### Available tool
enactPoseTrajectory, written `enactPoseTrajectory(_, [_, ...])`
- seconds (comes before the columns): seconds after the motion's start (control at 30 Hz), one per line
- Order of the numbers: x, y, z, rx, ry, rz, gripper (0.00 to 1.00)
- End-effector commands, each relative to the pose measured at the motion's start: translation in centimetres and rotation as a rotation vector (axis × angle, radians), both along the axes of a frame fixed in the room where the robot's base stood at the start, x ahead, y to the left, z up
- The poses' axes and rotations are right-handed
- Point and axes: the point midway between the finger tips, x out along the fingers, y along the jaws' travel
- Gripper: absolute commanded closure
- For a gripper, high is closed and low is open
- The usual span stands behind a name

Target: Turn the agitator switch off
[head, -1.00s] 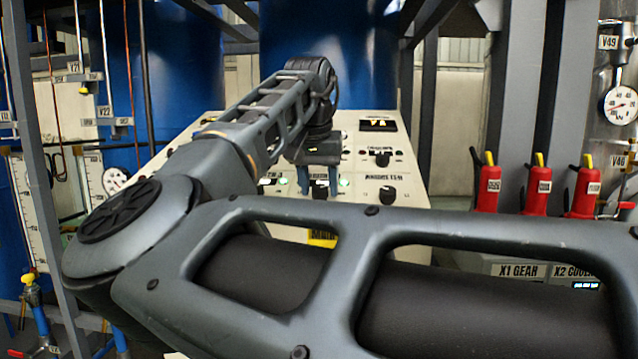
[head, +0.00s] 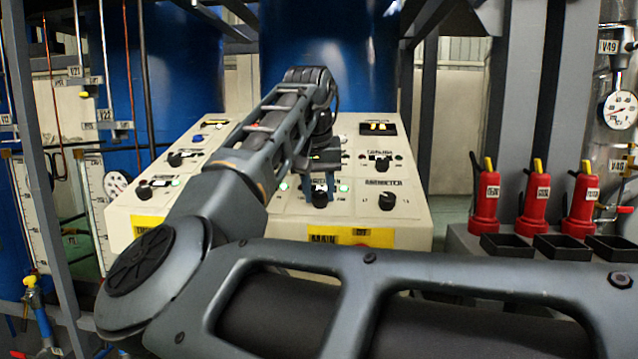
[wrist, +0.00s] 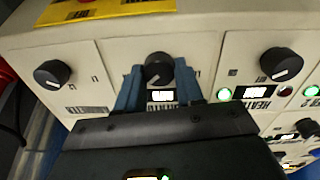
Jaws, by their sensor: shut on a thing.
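The switch in my grip is a round black knob (wrist: 158,67) with a white pointer mark, on the cream control panel (head: 160,212). It also shows in the head view (head: 320,199), just below my gripper (head: 322,165). In the wrist view, the two blue fingers of my gripper (wrist: 158,82) stand on either side of the knob and are shut on it. The knob's own label is partly hidden and I cannot read it fully.
A second black knob (wrist: 52,74) and a heater knob (wrist: 280,64) flank it on the panel. A yellow label strip (wrist: 105,10) runs along the panel's front edge. Red extinguishers (head: 486,205) stand to the right, and blue tanks (head: 325,55) behind.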

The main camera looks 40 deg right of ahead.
Motion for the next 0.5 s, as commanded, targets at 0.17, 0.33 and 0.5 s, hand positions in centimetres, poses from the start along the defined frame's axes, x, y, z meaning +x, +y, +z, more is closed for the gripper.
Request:
enactPoseTrajectory(0.17, [-0.12,-0.09,0.39,-0.037,0.052,0.141,0.94])
enactPoseTrajectory(0.33, [-0.13,-0.05,0.42,-0.073,0.098,0.294,0.94])
enactPoseTrajectory(0.5, [-0.11,0.0,0.3,-0.108,0.144,0.44,0.94])
